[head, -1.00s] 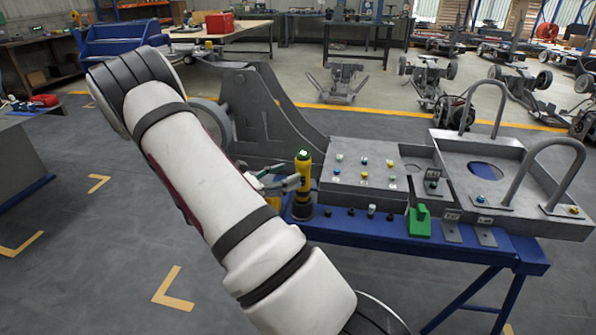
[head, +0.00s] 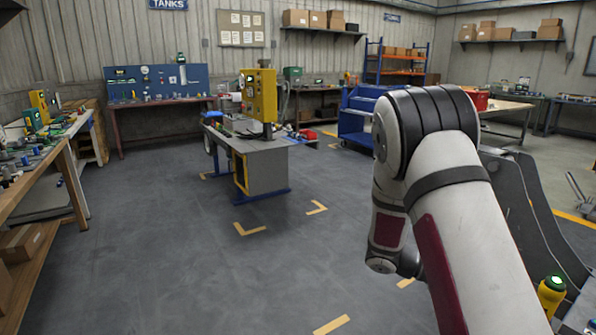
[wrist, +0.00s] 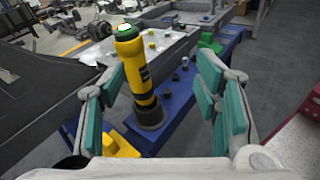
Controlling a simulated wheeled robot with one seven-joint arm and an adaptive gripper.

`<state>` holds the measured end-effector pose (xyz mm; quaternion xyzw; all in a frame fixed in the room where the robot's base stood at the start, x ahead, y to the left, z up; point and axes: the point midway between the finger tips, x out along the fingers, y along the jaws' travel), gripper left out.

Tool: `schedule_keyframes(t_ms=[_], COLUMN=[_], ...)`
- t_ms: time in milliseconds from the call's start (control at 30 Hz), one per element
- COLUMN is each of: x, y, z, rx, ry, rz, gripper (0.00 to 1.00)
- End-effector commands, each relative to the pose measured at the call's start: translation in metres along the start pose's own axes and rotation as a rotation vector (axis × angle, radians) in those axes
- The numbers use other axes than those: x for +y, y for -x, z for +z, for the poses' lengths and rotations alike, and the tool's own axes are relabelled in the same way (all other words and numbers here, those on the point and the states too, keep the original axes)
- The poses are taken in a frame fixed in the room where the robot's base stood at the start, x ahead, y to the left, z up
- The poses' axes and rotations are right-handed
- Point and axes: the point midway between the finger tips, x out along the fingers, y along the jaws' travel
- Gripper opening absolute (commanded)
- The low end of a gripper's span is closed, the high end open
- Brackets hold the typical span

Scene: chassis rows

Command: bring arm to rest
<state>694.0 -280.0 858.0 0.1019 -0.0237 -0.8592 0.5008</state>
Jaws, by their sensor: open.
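My gripper (wrist: 160,72) is open in the wrist view, its teal-padded fingers spread on either side of a yellow and black tool (wrist: 137,72). The tool has a lit green top and stands in a dark round base on a blue bench (wrist: 180,100). Gaps show between the tool and both fingers. In the head view my arm (head: 445,200) is bent at the right, and the tool's top (head: 551,292) shows beside it at the lower right corner. The gripper is hidden or out of frame there.
A grey machine table (head: 262,165) with a yellow machine (head: 260,95) stands left of my arm. A blue cart (head: 360,115) is behind the arm. A wooden bench (head: 45,165) runs along the left. Open floor lies between. A green block (wrist: 210,42) sits on the blue bench.

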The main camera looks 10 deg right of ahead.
Motion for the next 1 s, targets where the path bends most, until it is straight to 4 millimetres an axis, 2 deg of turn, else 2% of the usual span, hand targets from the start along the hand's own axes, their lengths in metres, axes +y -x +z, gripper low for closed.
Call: schedule_keyframes(t_ms=[33,100,400,700,1000], x=[-0.009,-0.025,-0.096,-0.170,-0.243], y=[0.005,0.011,0.041,0.075,0.111], z=[0.016,0.031,0.082,0.115,0.133], rx=[0.050,0.114,0.393,0.684,0.977], ry=[-0.052,-0.110,-0.345,-0.546,-0.706], rz=[-0.034,-0.083,-0.281,-0.463,-0.635], gripper=[0.57,0.57,0.57,0.57,0.57])
